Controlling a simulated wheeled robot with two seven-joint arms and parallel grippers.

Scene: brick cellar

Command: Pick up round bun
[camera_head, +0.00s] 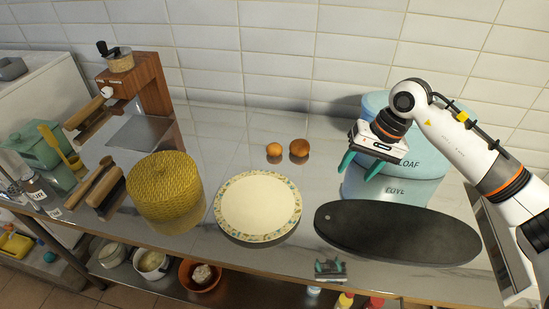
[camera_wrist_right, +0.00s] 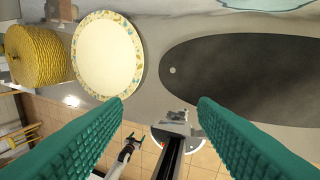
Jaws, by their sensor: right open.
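Two small round brown things sit side by side on the counter near the wall. The right one, darker and a little larger, looks like the round bun (camera_head: 299,148); the left one is a lighter orange-brown ball (camera_head: 274,149). My right gripper (camera_head: 360,168) is open and empty above the counter, to the right of both. Its spread teal fingers show in the right wrist view (camera_wrist_right: 160,103) with nothing between them; the bun is not seen there. What looks like my left gripper (camera_head: 330,268) shows small at the counter's front edge, its jaw state unclear.
A patterned plate (camera_head: 257,205) and a dark oval board (camera_head: 396,234) lie in front. A yellow woven container (camera_head: 165,190) stands left of the plate. A pale blue bread bin (camera_head: 423,166) stands close behind my right gripper. Counter around the brown things is clear.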

